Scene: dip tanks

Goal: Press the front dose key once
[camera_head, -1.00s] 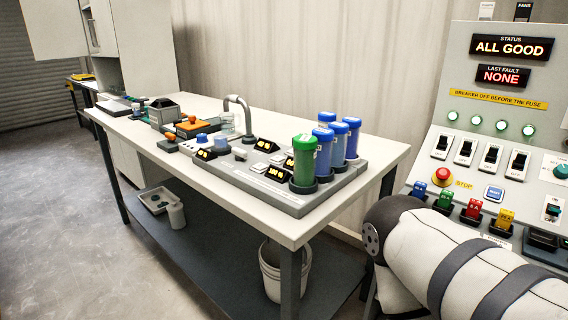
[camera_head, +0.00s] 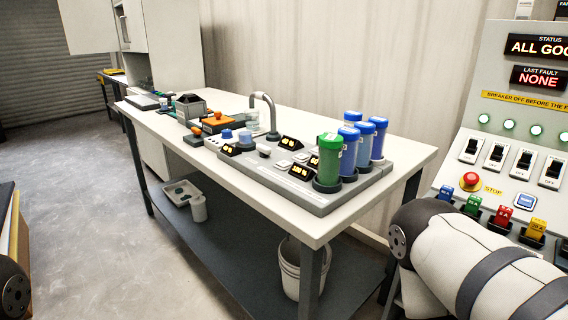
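A grey dosing panel (camera_head: 272,183) lies on the white bench, near its front right end. It carries small white keys (camera_head: 283,164) beside small yellow-lit displays (camera_head: 299,171). The keys are too small to read, and I cannot tell which one is the front dose key. A green-capped canister (camera_head: 329,162) stands at the panel's right end, with several blue canisters (camera_head: 377,138) behind it. Parts of my arms show at the lower left and lower right. Neither gripper is in view, and nothing is seen touching the panel.
The white bench (camera_head: 355,197) has a curved tap (camera_head: 272,110) and an orange-handled device (camera_head: 217,121) farther left. A lower shelf holds a tray (camera_head: 181,192), and a white bucket (camera_head: 291,270) stands under the bench. A switch console (camera_head: 508,114) stands at right. The floor in front is clear.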

